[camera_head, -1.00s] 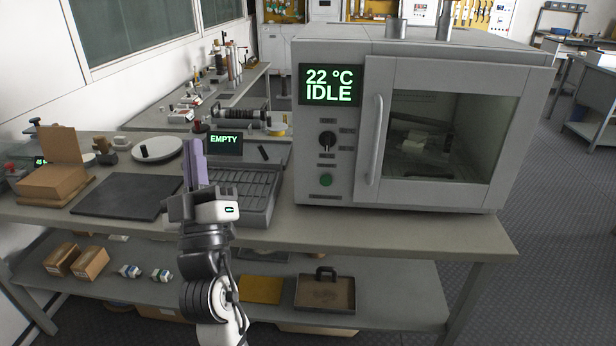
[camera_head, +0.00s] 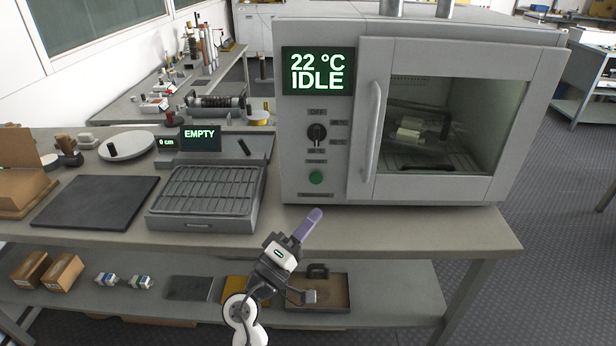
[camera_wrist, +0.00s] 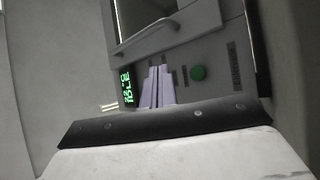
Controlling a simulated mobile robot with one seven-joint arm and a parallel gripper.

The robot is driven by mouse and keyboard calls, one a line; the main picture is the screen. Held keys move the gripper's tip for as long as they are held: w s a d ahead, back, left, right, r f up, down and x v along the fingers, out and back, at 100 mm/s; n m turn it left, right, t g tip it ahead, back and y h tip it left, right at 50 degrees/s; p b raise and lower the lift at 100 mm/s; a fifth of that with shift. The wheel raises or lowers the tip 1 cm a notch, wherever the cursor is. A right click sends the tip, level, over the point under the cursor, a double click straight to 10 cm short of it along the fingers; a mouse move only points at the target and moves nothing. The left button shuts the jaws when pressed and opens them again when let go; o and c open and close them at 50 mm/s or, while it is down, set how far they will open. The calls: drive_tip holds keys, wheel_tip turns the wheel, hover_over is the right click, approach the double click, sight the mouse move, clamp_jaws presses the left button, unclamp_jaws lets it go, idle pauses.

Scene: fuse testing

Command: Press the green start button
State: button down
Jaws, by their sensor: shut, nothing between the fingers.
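The green start button (camera_head: 316,177) is a round button low on the left control panel of the grey oven (camera_head: 440,190). Above it are a dark rotary knob (camera_head: 317,134) and a display (camera_head: 318,71) reading "22 °C IDLE". My gripper (camera_head: 314,217) has purple fingers, shut and empty. In the head view it shows below the button, in front of the oven's lower edge, tilted up to the right. In the wrist view the fingers (camera_wrist: 157,88) point at the panel, with the green button (camera_wrist: 198,73) to their right and apart from them. The oven door is closed.
A vertical door handle (camera_head: 374,133) stands out right of the button. A ribbed grey tray unit (camera_head: 205,222) with an "EMPTY" display (camera_head: 200,138) stands left of the oven. A dark mat (camera_head: 95,202) lies further left. The table's front strip below the oven is bare.

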approach(321, 176)
drive_tip(key=w+d+r, duration=0.1)
drive_tip(key=d+r, duration=0.1)
drive_tip(key=d, duration=0.2)
drive_tip(key=shift+w+a+r, duration=0.15)
drive_tip(key=shift+w+r, duration=0.15)
drive_tip(key=shift+w, duration=0.45)
drive_tip(key=shift+w+b, duration=0.15)
drive_tip(key=shift+b, duration=0.2)
idle(1.4)
drive_tip(key=shift+w, duration=0.3)
drive_tip(key=shift+w+b, duration=0.45)
drive_tip(key=shift+b, duration=0.05)
idle(0.5)
idle(0.4)
drive_tip(key=shift+s, duration=0.9)
